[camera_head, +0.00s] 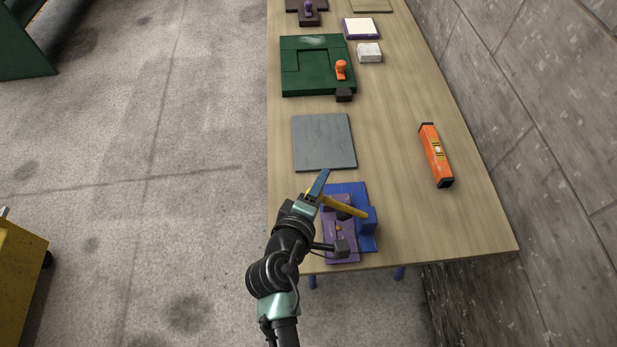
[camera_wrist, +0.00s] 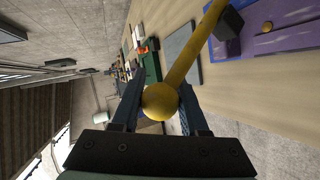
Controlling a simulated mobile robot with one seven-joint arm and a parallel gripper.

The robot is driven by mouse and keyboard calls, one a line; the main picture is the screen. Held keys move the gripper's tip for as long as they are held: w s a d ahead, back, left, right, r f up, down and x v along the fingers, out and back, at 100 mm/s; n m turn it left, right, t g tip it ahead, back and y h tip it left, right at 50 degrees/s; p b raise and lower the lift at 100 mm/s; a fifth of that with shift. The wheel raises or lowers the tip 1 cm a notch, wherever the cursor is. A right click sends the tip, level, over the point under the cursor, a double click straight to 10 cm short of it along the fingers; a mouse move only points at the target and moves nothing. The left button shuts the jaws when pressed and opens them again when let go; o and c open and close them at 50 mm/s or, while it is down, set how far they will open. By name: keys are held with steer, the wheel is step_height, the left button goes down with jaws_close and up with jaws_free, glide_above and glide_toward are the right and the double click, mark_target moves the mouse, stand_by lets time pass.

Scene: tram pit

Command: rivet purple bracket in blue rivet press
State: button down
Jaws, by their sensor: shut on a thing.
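The blue rivet press (camera_head: 367,232) stands at the near end of the bench. The purple bracket (camera_head: 342,243) lies in it, flat, with a small brass-coloured spot (camera_wrist: 267,26) on it in the wrist view. The press's yellow lever (camera_head: 350,209) slants up and left from the blue block at its right side. My gripper (camera_head: 319,189) is shut on the lever's round yellow knob (camera_wrist: 160,101), with one blue finger on each side. My gripper and wrist hide part of the bracket and press in the head view.
A grey plate (camera_head: 324,142) lies just beyond the press. An orange spirit level (camera_head: 436,155) lies to the right near the wall. Farther back are a green fixture (camera_head: 304,83) with an orange knob and a white block (camera_head: 369,52).

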steer(key=shift+d+r+p, duration=1)
steer(key=shift+d+p, duration=0.15)
steer(key=shift+p, duration=0.05)
steer(key=shift+d, duration=0.1)
steer(key=shift+c, duration=2.2)
jaws_free()
steer(key=shift+f, duration=0.1)
steer(key=b+v, duration=0.2)
steer(key=v, duration=1.1)
steer(key=shift+w, duration=0.1)
